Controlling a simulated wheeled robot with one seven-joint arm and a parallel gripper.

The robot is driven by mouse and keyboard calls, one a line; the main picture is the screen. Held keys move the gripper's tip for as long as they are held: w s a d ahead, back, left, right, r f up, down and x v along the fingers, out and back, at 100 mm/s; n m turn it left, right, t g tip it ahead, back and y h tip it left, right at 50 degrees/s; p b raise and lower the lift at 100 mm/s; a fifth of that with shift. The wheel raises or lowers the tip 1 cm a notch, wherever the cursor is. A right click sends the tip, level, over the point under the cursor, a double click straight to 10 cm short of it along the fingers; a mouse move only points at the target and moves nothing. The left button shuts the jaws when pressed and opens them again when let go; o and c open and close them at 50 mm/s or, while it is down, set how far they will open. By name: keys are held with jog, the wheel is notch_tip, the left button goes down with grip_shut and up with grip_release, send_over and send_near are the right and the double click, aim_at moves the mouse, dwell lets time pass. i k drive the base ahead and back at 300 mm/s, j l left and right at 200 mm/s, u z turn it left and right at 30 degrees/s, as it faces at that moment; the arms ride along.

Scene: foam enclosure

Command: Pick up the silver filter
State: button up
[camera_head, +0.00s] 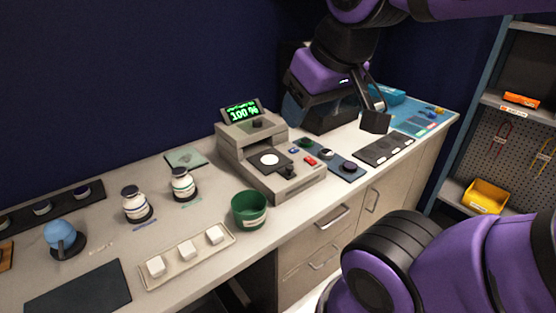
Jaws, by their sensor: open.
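A small round silver piece (327,154), which looks like the silver filter, lies on a dark blue strip tray (337,162) right of the grey machine. A green round piece (304,142) and a dark round piece (348,167) lie in line with it on either side. My gripper (334,116) hangs over the counter, above and behind the tray in the picture. Its fingers are apart and I see nothing between them. The silver piece is clear of the fingers and fully in view.
The grey machine (259,182) with a "100 %" display stands left of the tray. A green cup (249,209) and a tray of white cubes (187,258) are in front of it. A dark panel (384,149) lies to the right. Shelves with a yellow bin (485,197) stand far right.

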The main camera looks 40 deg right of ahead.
aim_at(325, 153)
jog(key=l, duration=0.65)
jog(key=i+l, duration=0.1)
jog(key=l, duration=0.6)
